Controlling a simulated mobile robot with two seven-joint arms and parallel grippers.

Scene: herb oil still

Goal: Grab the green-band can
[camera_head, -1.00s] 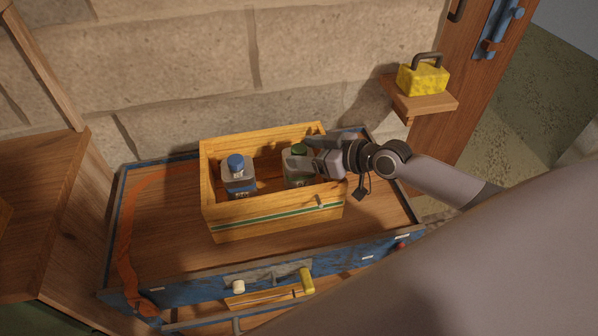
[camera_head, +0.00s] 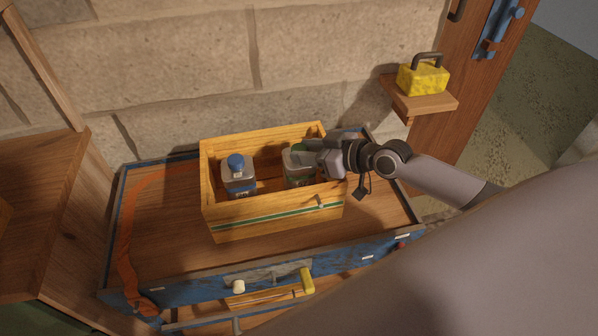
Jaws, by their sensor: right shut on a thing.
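The green-band can (camera_head: 297,170) stands upright in the right part of a yellow wooden crate (camera_head: 272,218). It has a grey body, and its green top is mostly covered by my right gripper (camera_head: 305,151). My right gripper reaches in from the right over the crate's right wall and is shut on the can's top. The fingertips are partly hidden by the hand. A similar can with a blue cap (camera_head: 236,162) stands in the left part of the crate, apart from the gripper. My left gripper is not in view.
The crate sits on a wooden bench top with a worn blue edge (camera_head: 200,285). A yellow block with a handle (camera_head: 423,78) stands on a small wall shelf (camera_head: 420,102) at right. A stone wall rises close behind.

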